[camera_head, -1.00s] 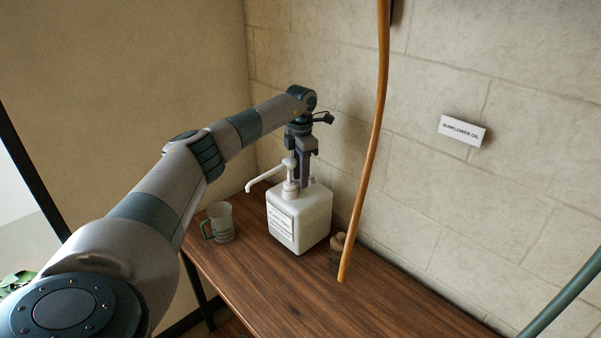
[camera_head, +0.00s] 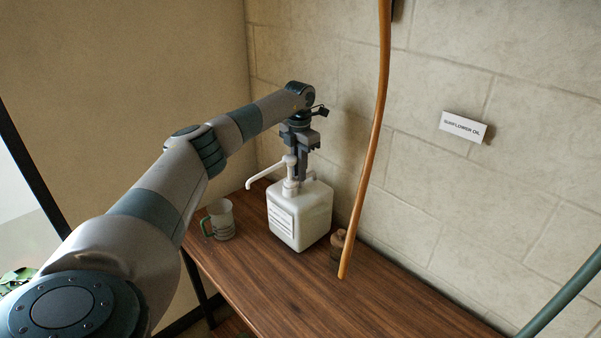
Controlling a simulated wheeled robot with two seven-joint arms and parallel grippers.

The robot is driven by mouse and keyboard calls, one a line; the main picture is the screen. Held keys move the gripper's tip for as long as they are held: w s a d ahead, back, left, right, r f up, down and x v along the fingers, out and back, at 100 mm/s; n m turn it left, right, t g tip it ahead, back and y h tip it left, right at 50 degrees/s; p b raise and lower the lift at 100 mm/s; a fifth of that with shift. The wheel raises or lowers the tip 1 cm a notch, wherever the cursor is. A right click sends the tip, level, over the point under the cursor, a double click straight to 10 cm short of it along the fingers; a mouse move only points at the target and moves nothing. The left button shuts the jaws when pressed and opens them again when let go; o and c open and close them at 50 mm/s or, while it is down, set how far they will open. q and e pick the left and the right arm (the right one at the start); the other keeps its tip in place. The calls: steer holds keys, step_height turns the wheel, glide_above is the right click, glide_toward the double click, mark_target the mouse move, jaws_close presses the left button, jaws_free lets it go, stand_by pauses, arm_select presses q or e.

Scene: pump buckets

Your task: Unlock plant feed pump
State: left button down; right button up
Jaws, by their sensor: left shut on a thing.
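A white square pump bottle (camera_head: 312,213) with a label on its front stands upright on the wooden table. Its white pump head (camera_head: 290,168) has a long spout that points left. My left gripper (camera_head: 303,174) reaches down from above at the top of the pump, with its fingers behind and beside the pump head. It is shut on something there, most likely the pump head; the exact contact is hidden. My right gripper does not show.
A grey mug (camera_head: 222,222) with a green handle stands left of the bottle. A small brown jar (camera_head: 338,241) stands to its right, partly behind a hanging orange hose (camera_head: 372,140). A sign reading "sunflower oil" (camera_head: 462,127) is on the wall. The table's front right is clear.

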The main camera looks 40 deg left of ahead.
arm_select(q)
steer(key=shift+a+n, duration=0.15)
steer(key=shift+n, duration=0.25)
steer(key=c, duration=1.8)
jaws_free()
steer(key=shift+o, duration=0.2)
steer(key=shift+r, duration=0.2)
steer(key=shift+w+r+b, duration=0.1)
steer(key=shift+r+b, duration=0.3)
steer(key=shift+r, duration=0.2)
step_height(320, 180, up, 16)
steer(key=b, duration=0.4)
steer(key=shift+f, duration=0.1)
